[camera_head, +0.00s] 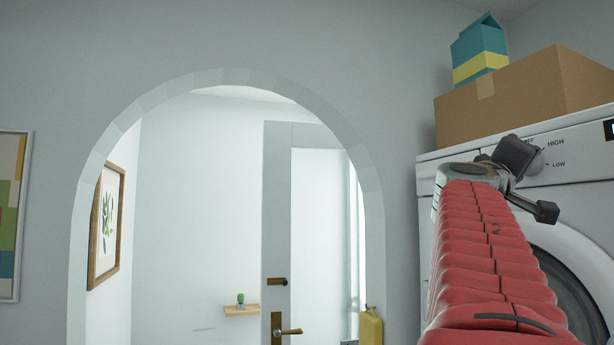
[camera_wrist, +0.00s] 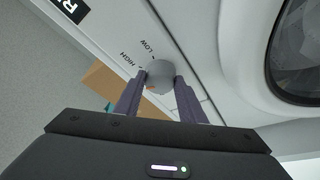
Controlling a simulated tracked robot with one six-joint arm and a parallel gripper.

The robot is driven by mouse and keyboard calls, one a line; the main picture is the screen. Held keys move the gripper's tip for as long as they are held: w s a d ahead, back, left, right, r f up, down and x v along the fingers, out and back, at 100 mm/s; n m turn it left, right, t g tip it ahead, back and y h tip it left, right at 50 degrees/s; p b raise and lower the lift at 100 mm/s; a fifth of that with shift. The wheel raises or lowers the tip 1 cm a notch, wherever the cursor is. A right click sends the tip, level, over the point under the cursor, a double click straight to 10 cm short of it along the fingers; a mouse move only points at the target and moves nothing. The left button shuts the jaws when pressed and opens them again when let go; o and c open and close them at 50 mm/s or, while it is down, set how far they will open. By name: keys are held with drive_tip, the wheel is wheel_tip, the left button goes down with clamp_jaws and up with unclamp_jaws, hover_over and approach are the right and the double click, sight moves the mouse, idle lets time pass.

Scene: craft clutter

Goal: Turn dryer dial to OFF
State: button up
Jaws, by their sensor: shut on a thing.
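The dryer dial (camera_wrist: 160,71) is a round grey knob on the white control panel, seen in the wrist view between my two fingers. My gripper (camera_wrist: 161,82) is shut on it, one finger on each side. A small reddish mark shows at the dial's lower left edge. The labels HIGH and LOW are readable beside it. In the head view my gripper (camera_head: 522,158) covers most of the dial, and the label above HIGH is partly hidden. The dial's pointer is not clear, so I cannot tell its setting. The dryer (camera_head: 568,198) stands at the right.
The round dryer door (camera_head: 565,285) is below the panel. An archway opens left, with a door (camera_head: 315,220) and a yellow container (camera_head: 370,328) beyond.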

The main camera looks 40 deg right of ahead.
drive_tip(key=shift+n+t+y, duration=0.3)
drive_tip(key=shift+n+t, duration=0.1)
drive_tip(key=shift+n, duration=1.5)
drive_tip(key=o, duration=1)
drive_tip(key=shift+r, duration=0.1)
drive_tip(key=shift+o, duration=0.2)
drive_tip(key=shift+a, duration=0.15)
drive_tip(key=v, duration=0.7)
drive_tip(key=shift+s+a, duration=0.15)
drive_tip(key=shift+a, duration=0.05)
